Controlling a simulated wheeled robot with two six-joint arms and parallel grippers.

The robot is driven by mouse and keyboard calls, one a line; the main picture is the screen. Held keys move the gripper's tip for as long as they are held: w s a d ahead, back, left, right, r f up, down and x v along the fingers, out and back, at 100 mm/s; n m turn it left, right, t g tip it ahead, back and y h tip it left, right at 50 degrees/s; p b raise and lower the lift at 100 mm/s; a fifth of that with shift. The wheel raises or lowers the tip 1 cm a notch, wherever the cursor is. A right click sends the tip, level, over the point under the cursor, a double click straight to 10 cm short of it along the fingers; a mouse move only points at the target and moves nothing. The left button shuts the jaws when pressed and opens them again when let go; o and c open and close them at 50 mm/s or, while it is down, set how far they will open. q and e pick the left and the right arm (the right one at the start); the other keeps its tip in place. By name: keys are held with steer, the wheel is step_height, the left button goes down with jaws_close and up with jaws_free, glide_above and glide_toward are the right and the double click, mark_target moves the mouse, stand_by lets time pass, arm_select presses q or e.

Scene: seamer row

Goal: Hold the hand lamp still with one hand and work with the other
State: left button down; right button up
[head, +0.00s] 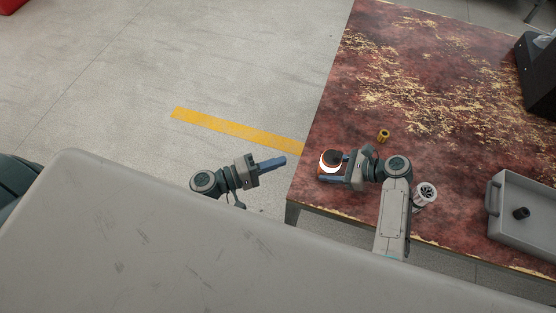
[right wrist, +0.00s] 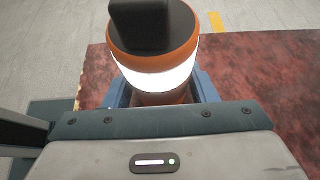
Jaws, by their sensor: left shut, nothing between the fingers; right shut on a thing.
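The hand lamp (head: 328,161) is orange with a glowing white band and a black top. It is at the table's left edge in the head view. My right gripper (head: 335,175) is shut on it; in the right wrist view the lamp (right wrist: 155,65) sits between the blue fingers, held below the lit band. Whether its base touches the table is hidden. My left gripper (head: 272,164) is shut and empty, left of the table and apart from the lamp, its fingers pointing toward it.
The worn red table (head: 420,80) carries a small brass-coloured cylinder (head: 383,136) behind my right gripper. A silver round part (head: 426,192) is beside my right arm. A black box (head: 538,75) stands far right.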

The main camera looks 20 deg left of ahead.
steer(key=o, duration=0.8)
steer(key=shift+o, duration=0.2)
